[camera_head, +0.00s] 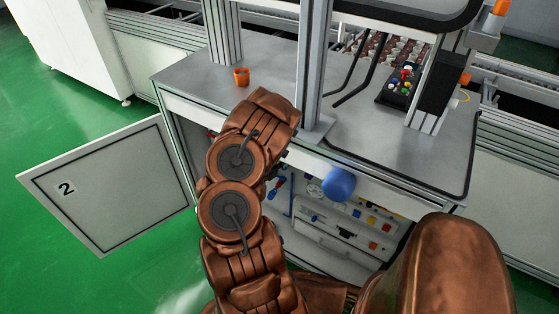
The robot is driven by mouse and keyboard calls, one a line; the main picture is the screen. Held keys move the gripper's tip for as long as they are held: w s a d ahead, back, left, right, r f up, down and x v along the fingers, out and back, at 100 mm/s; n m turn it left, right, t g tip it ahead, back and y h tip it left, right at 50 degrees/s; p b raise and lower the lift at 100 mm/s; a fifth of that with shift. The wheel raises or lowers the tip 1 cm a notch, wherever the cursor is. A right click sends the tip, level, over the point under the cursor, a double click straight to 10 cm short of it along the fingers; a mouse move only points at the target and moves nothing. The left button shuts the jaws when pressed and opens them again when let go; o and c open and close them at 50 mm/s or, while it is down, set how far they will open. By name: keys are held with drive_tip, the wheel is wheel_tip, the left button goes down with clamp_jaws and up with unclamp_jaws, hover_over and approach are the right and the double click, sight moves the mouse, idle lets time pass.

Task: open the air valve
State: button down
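My copper-brown arm (237,185) reaches up from the bottom to the front edge of the workbench. Its end bends away behind the arm links, and I cannot make out my gripper or its fingers. Below the bench top is an open cabinet (345,272) with a pale back panel. Small blue and red fittings (281,190) show inside it, just right of my arm. I cannot tell which of them, if any, is the air valve. A rounded blue thing (338,183) shows at the bench front, right of my arm.
The cabinet door (108,186), marked 2, stands open to the left. On the bench (200,80) are an orange pot (241,77) and a dark control box (400,88) with coloured buttons. A metal post (313,70) rises from the bench. Green floor is clear at left.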

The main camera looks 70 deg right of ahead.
idle(0.3)
drive_tip(key=c, duration=1.1)
unclamp_jaws()
drive_tip(key=shift+c, duration=0.2)
drive_tip(key=shift+a, duration=0.15)
drive_tip(key=v, duration=0.7)
drive_tip(key=shift+a, duration=0.1)
